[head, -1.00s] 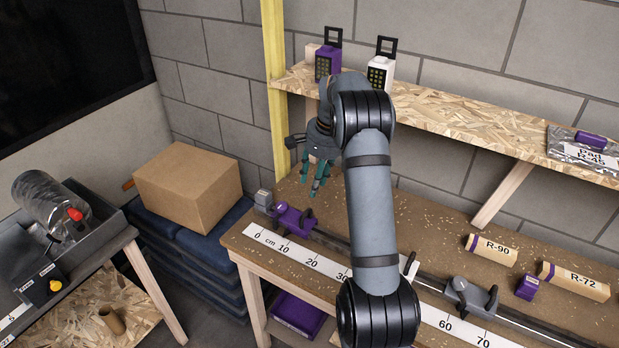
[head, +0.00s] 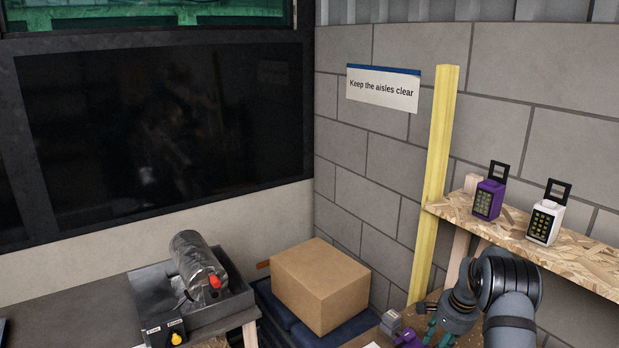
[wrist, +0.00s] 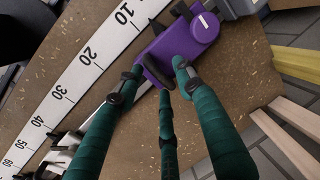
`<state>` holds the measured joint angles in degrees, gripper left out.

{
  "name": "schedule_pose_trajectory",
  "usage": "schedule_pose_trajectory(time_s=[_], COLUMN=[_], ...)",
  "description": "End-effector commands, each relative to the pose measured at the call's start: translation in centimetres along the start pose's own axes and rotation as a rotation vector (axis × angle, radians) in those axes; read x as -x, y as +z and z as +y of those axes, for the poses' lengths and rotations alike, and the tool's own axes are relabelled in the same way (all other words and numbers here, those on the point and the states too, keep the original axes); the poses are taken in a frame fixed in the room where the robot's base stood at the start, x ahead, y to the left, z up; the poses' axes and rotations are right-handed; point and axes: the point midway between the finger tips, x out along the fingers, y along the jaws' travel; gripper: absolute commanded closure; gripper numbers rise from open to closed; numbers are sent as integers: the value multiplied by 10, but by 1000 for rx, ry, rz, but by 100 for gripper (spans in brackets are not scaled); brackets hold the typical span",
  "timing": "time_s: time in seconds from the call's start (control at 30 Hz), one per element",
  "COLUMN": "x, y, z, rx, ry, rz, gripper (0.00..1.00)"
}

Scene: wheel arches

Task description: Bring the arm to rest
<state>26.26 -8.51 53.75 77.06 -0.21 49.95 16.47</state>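My gripper has green fingers and shows in the wrist view (wrist: 158,82). Its fingers are spread apart with nothing between them. They overlap a purple clamp (wrist: 203,28) in the picture; the gap between them is hard to judge. In the head view my gripper (head: 440,332) is low at the right, partly cut off by the bottom edge, with the arm bent above it. The purple clamp (head: 408,339) shows at the bottom edge there, left of the fingers.
A white scale strip (wrist: 84,58) runs along the workbench (wrist: 30,105). A shelf (head: 565,255) holds a purple device (head: 488,199) and a white device (head: 544,222) near my arm. A yellow post (head: 436,170) stands at its end. A cardboard box (head: 321,283) sits left of the bench.

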Motion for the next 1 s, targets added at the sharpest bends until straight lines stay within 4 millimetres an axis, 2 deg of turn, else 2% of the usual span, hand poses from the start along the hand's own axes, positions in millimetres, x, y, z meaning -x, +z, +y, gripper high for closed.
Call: schedule_pose_trajectory(time_s=[0.17, 0.63, 1.0], x=[4, 7, 46], y=[-1, 0, -4], z=[6, 7, 4], rx=[-2, -2, -20], ry=[-1, -2, -26], rz=[0, 3, 51], gripper=[63, 63, 63])
